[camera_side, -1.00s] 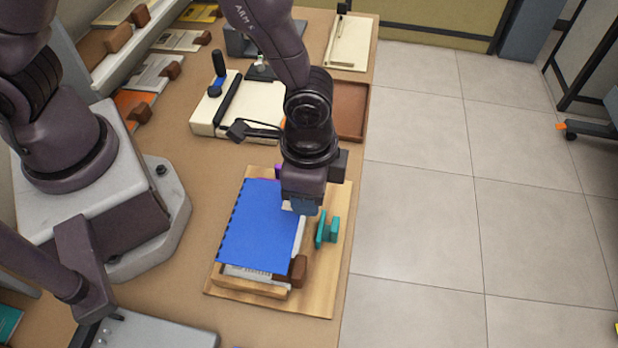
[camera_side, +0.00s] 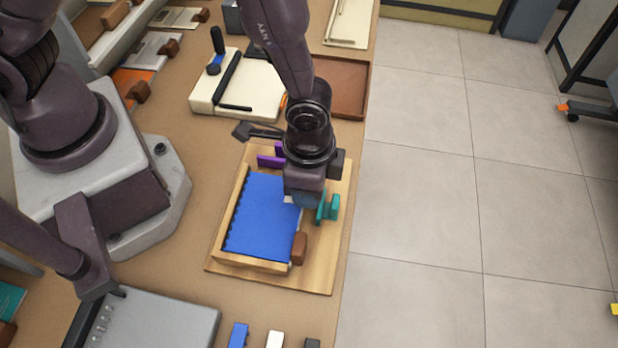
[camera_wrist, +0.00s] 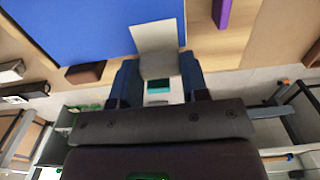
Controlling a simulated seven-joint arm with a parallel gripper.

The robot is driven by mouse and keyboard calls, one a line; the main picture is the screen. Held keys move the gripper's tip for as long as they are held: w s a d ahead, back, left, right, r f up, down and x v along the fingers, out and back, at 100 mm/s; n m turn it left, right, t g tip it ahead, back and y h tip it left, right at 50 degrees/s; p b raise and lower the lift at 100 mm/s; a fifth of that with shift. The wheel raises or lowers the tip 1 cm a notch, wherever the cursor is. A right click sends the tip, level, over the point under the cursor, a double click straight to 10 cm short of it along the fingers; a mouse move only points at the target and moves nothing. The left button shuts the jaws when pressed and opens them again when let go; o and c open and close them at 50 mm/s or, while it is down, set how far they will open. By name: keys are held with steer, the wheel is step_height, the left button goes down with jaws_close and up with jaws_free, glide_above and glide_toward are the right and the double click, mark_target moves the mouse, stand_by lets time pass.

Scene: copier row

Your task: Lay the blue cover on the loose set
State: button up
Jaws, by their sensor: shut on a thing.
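The blue cover (camera_side: 262,217) lies inside the low wooden corner frame (camera_side: 240,261), its toothed left edge along the frame's left wall. It hides the loose set beneath, so I cannot tell whether it rests fully on it. My gripper (camera_side: 305,200) is at the cover's right edge, shut on a pale tab there. In the wrist view, the blue cover (camera_wrist: 80,25) fills the upper left, and the pale tab (camera_wrist: 155,38) runs between the fingers of my gripper (camera_wrist: 158,70).
A teal clamp block (camera_side: 329,208) stands just right of my gripper on the wooden board (camera_side: 317,275). Purple blocks (camera_side: 270,161) stand behind the cover, and a brown block (camera_side: 299,247) at its near right corner. A cream punch (camera_side: 238,88) and a brown tray (camera_side: 342,88) are farther back.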

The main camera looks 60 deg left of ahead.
steer(key=shift+f, duration=0.25)
stand_by(0.4)
steer(key=o, duration=0.5)
steer(key=shift+r, duration=2.55)
steer(key=shift+o, duration=0.3)
steer(key=o, duration=0.5)
